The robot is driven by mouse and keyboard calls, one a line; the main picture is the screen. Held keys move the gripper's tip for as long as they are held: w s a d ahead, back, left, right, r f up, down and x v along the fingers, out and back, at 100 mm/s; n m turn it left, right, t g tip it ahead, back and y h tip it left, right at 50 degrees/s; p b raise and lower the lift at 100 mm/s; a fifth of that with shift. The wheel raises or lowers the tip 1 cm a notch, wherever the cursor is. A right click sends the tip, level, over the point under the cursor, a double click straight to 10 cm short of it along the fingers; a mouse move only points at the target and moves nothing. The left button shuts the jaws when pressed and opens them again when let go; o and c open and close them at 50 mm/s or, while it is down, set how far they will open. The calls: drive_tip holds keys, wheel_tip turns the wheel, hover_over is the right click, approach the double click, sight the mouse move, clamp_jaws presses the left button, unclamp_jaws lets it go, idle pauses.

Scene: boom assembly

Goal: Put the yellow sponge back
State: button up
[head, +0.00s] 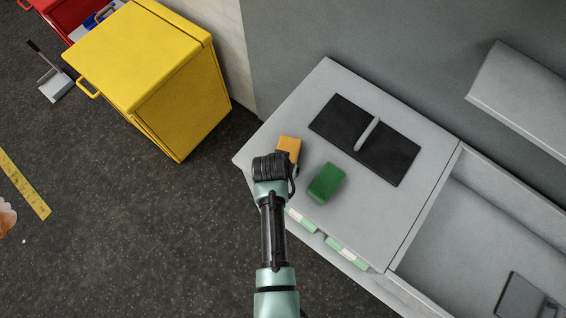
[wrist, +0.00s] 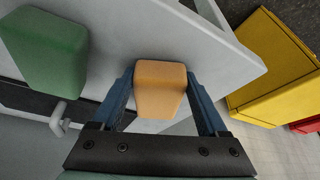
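The yellow sponge (head: 289,147), orange-yellow in colour, is near the left end of the grey worktop in the head view, partly hidden by my gripper. In the wrist view the sponge (wrist: 160,88) is between the two blue fingers of my gripper (wrist: 161,80). The finger ends lie close along both its sides; whether they press on it I cannot tell. Whether its underside rests on the worktop is also unclear. In the head view my gripper (head: 273,165) covers the sponge's near side.
A green sponge (head: 327,182) lies on the worktop (head: 335,82) to the right. Behind it is a black plate (head: 342,118) with a grey bar. A sink basin (head: 480,235) is at the right. A yellow cabinet (head: 135,55) stands left, across a floor gap.

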drive_tip(key=o, duration=0.4)
drive_tip(key=shift+c, duration=0.2)
drive_tip(key=shift+r, duration=0.1)
drive_tip(key=v, duration=1.2)
drive_tip(key=w+r+t, duration=0.4)
drive_tip(key=w+r, duration=0.1)
drive_tip(key=r, duration=0.6)
drive_tip(key=w+r+n+t, duration=0.1)
drive_tip(key=w+r+t, duration=0.3)
drive_tip(key=r, duration=0.7)
drive_tip(key=w+r+t, duration=0.3)
drive_tip(key=w+r, duration=0.3)
drive_tip(key=r, duration=0.5)
wheel_tip(320, 180, up, 16)
drive_tip(key=s+d+t+y, duration=0.1)
drive_tip(key=s+t, duration=0.1)
drive_tip(key=t, duration=0.3)
drive_tip(key=s+r+t, duration=0.3)
drive_tip(key=s+r, duration=0.3)
drive_tip(key=r, duration=0.3)
drive_tip(key=s+d+r+n+t, duration=0.1)
drive_tip(key=s+r+t, duration=0.3)
drive_tip(key=r, duration=0.5)
drive_tip(key=shift+s+r+n, duration=0.3)
drive_tip(key=shift+s+r, duration=0.1)
drive_tip(key=shift+s, duration=0.75)
